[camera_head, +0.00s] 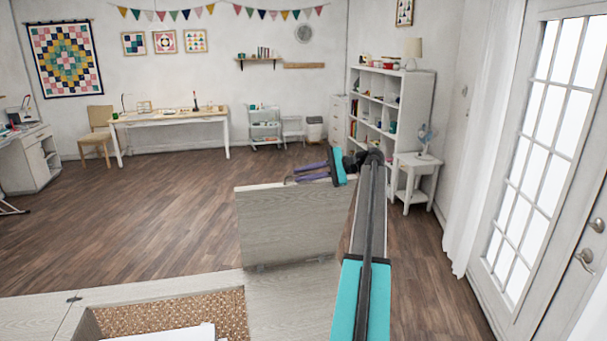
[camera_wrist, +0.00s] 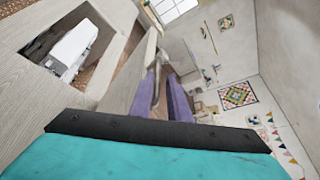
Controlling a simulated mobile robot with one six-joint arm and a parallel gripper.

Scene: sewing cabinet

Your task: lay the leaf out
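The leaf (camera_head: 288,225) is a pale wood-grain panel standing upright at the cabinet's far edge, with hinges along its bottom. In the wrist view the leaf (camera_wrist: 130,75) shows beside my purple fingers. My gripper (camera_head: 297,173) is at the leaf's top edge, towards its right half, reaching from the right. In the wrist view my gripper (camera_wrist: 160,80) has its two fingers apart with a gap between them. Whether a finger touches the leaf I cannot tell.
The cabinet top (camera_head: 285,300) has an open well with a speckled brown lining and a white machine (camera_wrist: 75,45). Open wood floor lies beyond and left of the leaf. A white shelf (camera_head: 385,110), a side table (camera_head: 412,172) and a glazed door (camera_head: 530,150) stand right.

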